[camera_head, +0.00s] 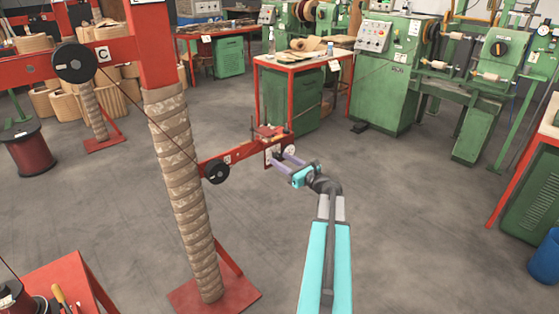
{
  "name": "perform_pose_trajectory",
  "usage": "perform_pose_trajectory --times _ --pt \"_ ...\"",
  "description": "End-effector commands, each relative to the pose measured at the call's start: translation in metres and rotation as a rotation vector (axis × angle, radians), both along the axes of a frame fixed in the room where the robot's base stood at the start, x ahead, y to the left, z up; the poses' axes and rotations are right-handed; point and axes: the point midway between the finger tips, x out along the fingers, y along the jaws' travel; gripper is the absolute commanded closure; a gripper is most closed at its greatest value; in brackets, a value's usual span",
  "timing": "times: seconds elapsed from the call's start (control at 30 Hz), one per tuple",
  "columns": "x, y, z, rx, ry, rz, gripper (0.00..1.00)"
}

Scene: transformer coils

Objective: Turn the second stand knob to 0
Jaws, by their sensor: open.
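A red stand with a wrapped post (176,170) stands left of centre. Its low red arm (240,153) reaches right and carries a small wire-guide fitting (271,132) at its end. A small round white dial (291,150) shows on that end, close to my gripper. The knob itself is too small to make out, and its setting cannot be read. My gripper (277,160) is open, with its two pale purple fingers pointing left at the arm's end. I cannot tell whether the fingers touch anything.
A red table (60,283) with tools is at the lower left. Red spools (28,150) stand at left. Green machines (385,85) line the back.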

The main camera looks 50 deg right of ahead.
Motion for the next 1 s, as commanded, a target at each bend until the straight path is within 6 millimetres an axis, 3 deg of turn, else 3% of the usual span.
perform_pose_trajectory --times 0.2,0.53,0.77,0.8,0.87,1.0 --pt "0.014 -0.001 0.000 0.000 0.000 0.000 0.56" --pt "0.015 -0.001 0.000 0.000 0.000 -0.001 0.56" --pt "0.014 -0.002 0.000 0.000 0.000 -0.001 0.95" --pt "0.011 0.015 0.001 0.001 0.000 0.001 0.96" --pt "0.014 0.004 0.000 -0.001 0.000 0.001 0.96" --pt "0.015 0.001 -0.001 -0.009 0.001 0.004 0.96"
